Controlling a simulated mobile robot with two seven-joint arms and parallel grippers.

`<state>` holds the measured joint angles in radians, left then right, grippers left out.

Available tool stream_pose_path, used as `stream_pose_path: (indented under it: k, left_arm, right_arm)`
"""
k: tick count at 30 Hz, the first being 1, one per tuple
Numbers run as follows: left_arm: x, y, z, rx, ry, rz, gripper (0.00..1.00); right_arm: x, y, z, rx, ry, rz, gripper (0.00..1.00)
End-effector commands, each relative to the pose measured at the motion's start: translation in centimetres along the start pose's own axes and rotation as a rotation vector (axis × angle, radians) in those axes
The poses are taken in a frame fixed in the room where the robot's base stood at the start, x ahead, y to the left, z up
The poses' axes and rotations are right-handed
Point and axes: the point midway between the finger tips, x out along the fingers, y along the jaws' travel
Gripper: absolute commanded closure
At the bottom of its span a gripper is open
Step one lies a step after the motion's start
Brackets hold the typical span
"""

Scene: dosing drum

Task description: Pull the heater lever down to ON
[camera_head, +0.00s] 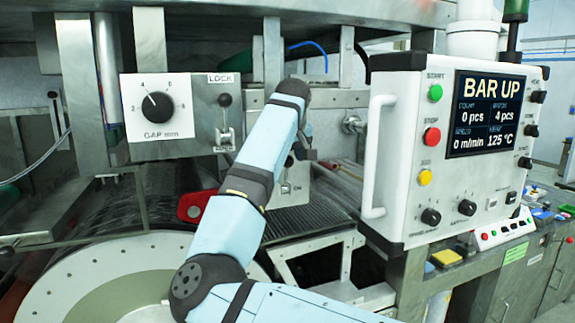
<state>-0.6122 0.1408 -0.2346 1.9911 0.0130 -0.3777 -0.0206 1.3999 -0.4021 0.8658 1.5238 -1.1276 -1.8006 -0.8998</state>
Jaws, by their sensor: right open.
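The heater lever (289,162) appears as a small dark knob on a light plate, partly hidden behind my right arm. An ON label (299,188) shows low on that plate. The knob sits above the label. My right arm rises from the bottom, bends at the top and comes down to my right gripper (308,152). The gripper is small in view, just right of the knob, and open. I cannot tell whether it touches the lever. My left gripper is not in view.
A gap dial (157,105) and a LOCK lever (224,115) are on the panel at left. A control box (455,150) with a white handle (374,160) stands close at right; its screen reads BAR UP. A red part (195,206) and a drum (120,275) lie below.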

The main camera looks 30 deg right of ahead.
Motion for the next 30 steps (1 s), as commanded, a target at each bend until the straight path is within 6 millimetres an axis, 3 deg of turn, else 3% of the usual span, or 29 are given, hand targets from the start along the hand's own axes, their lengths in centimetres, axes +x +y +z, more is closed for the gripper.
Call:
stream_pose_path:
  k: [7, 17, 18, 20, 25, 26, 30]
  left_arm:
    - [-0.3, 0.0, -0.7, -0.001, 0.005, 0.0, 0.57]
    - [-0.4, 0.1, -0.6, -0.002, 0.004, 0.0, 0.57]
    - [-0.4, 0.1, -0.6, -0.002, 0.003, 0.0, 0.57]
    - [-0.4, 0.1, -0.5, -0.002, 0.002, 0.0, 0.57]
    - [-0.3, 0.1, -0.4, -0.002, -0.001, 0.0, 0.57]
    - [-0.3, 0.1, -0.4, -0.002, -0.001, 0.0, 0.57]
    - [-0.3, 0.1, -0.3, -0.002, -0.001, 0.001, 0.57]
  right_arm:
    - [2.9, 0.0, 0.0, -0.001, 0.0, -0.002, 0.41]
    - [3.4, 0.0, 0.0, 0.0, 0.001, 0.0, 0.41]
    - [3.4, 0.0, 0.0, 0.0, 0.001, 0.0, 0.43]
    - [3.4, 0.0, 0.0, 0.0, 0.001, 0.0, 0.57]
    - [3.4, 0.0, 0.0, 0.0, 0.001, 0.0, 0.96]
    - [3.4, 0.0, 0.0, 0.0, 0.001, 0.0, 1.0]
    - [3.4, 0.0, 0.0, 0.0, 0.002, 0.0, 1.0]
